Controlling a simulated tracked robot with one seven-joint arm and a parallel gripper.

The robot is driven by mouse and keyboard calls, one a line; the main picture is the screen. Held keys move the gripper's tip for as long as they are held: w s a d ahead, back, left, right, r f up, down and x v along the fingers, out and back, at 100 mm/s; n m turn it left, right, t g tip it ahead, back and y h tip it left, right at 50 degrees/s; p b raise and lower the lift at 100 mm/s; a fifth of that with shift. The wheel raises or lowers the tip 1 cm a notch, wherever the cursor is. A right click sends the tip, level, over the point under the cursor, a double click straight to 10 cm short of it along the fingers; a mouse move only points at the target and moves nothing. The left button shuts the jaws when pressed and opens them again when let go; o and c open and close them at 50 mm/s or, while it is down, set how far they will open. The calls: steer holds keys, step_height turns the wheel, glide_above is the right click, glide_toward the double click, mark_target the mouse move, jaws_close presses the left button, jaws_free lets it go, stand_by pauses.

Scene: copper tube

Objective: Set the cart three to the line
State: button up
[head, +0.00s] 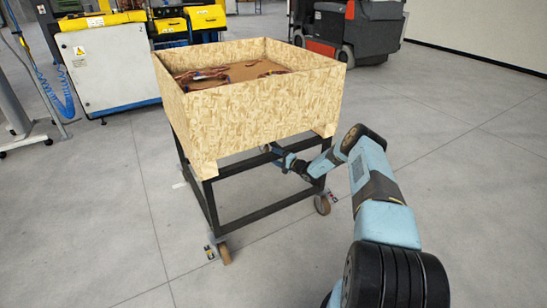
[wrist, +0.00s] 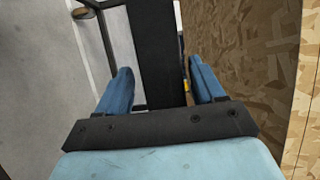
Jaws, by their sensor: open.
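The cart is a black metal frame (head: 213,208) on casters, carrying an open chipboard box (head: 262,112) with brown, copper-coloured contents (head: 230,75). It stands upright in the middle of the head view. My gripper (head: 272,150) is at the frame's upper rail, just under the box's near side. In the wrist view my gripper (wrist: 163,82) is open, with a black frame bar (wrist: 157,45) between its two blue fingers. Contact with the bar cannot be told. The box wall (wrist: 240,60) rises close on the right there. The cart's far legs are partly hidden.
A white and yellow machine (head: 108,65) stands behind the cart at left. A red and grey floor machine (head: 358,25) stands at back right. Small floor markers lie by the casters (head: 224,253). A metal stand (head: 20,125) is at far left. Grey floor is clear at right and front.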

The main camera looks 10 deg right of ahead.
steer(key=v, duration=1.1)
steer(key=shift+s+d, duration=0.15)
steer(key=shift+s, duration=0.05)
steer(key=shift+f, duration=0.1)
